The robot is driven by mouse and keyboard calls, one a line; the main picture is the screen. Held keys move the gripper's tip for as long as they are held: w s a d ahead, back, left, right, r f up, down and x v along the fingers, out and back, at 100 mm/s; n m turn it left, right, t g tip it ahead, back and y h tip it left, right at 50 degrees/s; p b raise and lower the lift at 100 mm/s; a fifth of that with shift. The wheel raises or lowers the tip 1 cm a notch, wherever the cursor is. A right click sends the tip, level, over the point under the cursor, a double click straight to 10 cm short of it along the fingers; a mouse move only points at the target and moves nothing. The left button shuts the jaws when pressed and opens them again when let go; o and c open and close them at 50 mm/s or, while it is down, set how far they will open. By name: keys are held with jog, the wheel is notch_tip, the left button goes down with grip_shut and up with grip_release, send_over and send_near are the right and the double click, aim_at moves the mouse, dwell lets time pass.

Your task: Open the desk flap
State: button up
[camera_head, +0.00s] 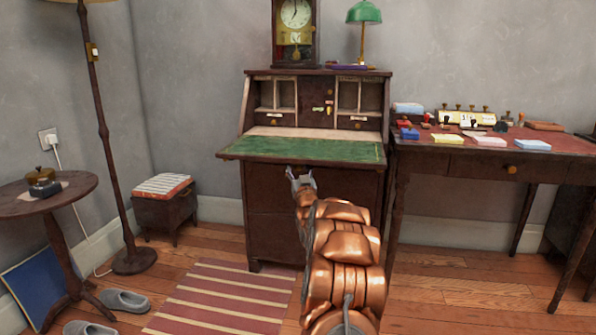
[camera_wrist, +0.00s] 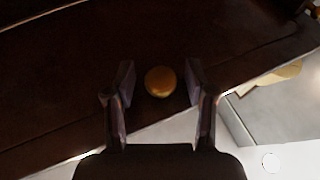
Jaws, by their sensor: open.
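The desk (camera_head: 262,195) is dark wood and stands against the wall. Its flap (camera_head: 300,150) is lowered to about level, with its green inner surface facing up in the head view. The compartments behind it are exposed. My gripper (camera_head: 301,180) is just below the flap's front edge. In the wrist view a round brass knob (camera_wrist: 160,81) on a dark wood face (camera_wrist: 75,65) appears between the two fingers of my open gripper (camera_wrist: 160,88), with a gap on each side. The knob is hidden in the head view.
A clock (camera_head: 296,30) and a green lamp (camera_head: 363,25) stand on the desk. A side table (camera_head: 460,160) with stamps is close on the right. A striped rug (camera_head: 220,295) lies on the floor. A stool (camera_head: 165,210) and floor lamp (camera_head: 100,140) are left.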

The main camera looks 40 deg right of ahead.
jog(key=shift+w, duration=0.1)
grip_shut()
dwell(0.6)
